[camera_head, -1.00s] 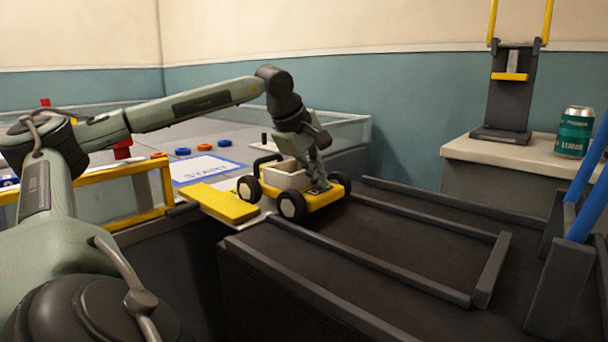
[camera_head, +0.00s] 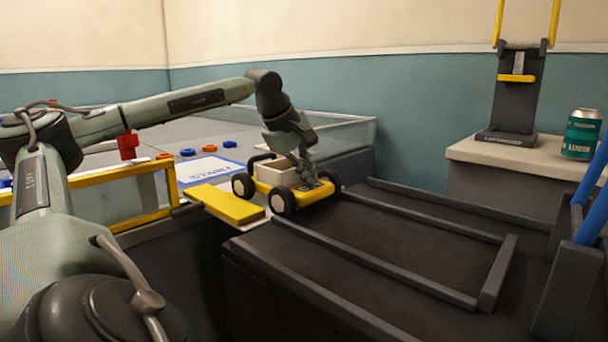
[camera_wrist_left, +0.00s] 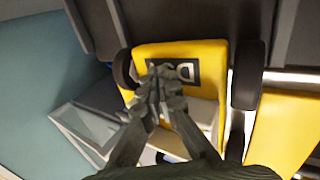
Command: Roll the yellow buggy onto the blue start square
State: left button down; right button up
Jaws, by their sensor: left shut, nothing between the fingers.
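The yellow buggy (camera_head: 308,197) with dark wheels and an open white box on top stands at the near end of the yellow ramp (camera_head: 228,205), on the dark bench. The blue-edged start square (camera_head: 207,170), marked START, lies on the grey field past the ramp. My left gripper (camera_head: 311,184) is shut and points down at the buggy's rear, behind the white box. In the left wrist view its closed fingertips (camera_wrist_left: 160,72) are over the yellow deck (camera_wrist_left: 205,58), by a dark label. Whether they touch it I cannot tell. My right gripper is out of view.
Dark rails (camera_head: 375,262) frame the bench top. A yellow railing (camera_head: 118,174) and clear panels (camera_head: 345,128) edge the field. Blue and orange rings (camera_head: 187,152) lie beyond the start square. A green can (camera_head: 582,135) stands on a side cabinet at right.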

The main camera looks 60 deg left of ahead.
aim_at(282, 168)
pick_arm(q)
jog(key=shift+s+a+f, duration=0.1)
jog(key=shift+s+a, duration=0.25)
jog(key=shift+a, duration=1.05)
jog(key=shift+s+a+r, duration=0.1)
jog(key=shift+s+a, duration=0.25)
jog(key=shift+a, duration=1.05)
jog(key=shift+s+a+f, duration=0.1)
jog(key=shift+s+a, duration=0.25)
jog(key=shift+a, duration=1.05)
jog(key=shift+s+a+p, duration=0.2)
jog(key=shift+s+a, duration=0.05)
jog(key=shift+a, duration=0.7)
jog(key=shift+s+a+p, duration=0.2)
jog(key=shift+s+a, duration=0.05)
jog(key=shift+a, duration=0.65)
jog(key=shift+s+a+p, duration=0.2)
jog(key=shift+s+a, duration=0.05)
jog(key=shift+a, duration=0.7)
jog(key=shift+s+a+p, duration=0.15)
jog(key=shift+a+p, duration=0.1)
jog(key=shift+a, duration=0.4)
jog(key=shift+s+a+p, duration=0.15)
jog(key=shift+a+p, duration=0.05)
jog(key=shift+a, duration=0.45)
